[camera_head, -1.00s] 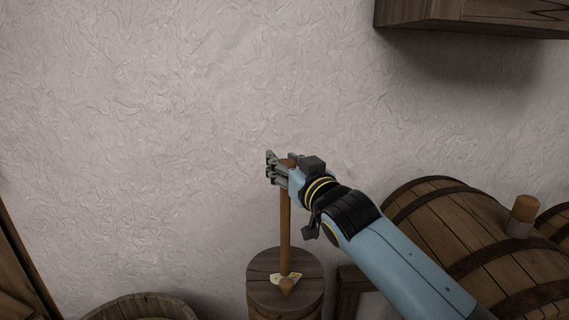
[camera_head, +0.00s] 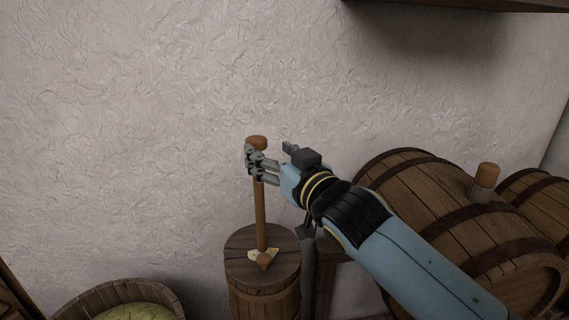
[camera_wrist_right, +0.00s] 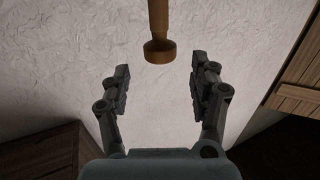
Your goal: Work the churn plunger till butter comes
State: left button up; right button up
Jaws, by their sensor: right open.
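The churn (camera_head: 264,291) is a wooden staved tub with a round lid, low in the head view. Its plunger (camera_head: 261,215) stands upright out of the lid, with a round knob (camera_head: 257,141) on top. Pale yellowish bits lie on the lid around the shaft, beside a small wooden cone. My right gripper (camera_head: 268,160) is at the upper shaft, just below the knob. In the right wrist view its two fingers are spread wide, and the plunger knob (camera_wrist_right: 160,51) shows beyond and between the tips. The fingers appear apart from the plunger. My left gripper is not seen.
Large barrels (camera_head: 415,200) lie at the right, one with a wooden bung (camera_head: 486,176). An open wooden tub (camera_head: 72,303) with something greenish stands at the lower left. A plastered wall (camera_head: 130,120) is behind. A dark wooden shelf (camera_head: 450,5) hangs at the top right.

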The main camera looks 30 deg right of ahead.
jog(key=s, duration=0.5)
jog(key=shift+s+a, duration=0.15)
jog(key=shift+s, duration=0.1)
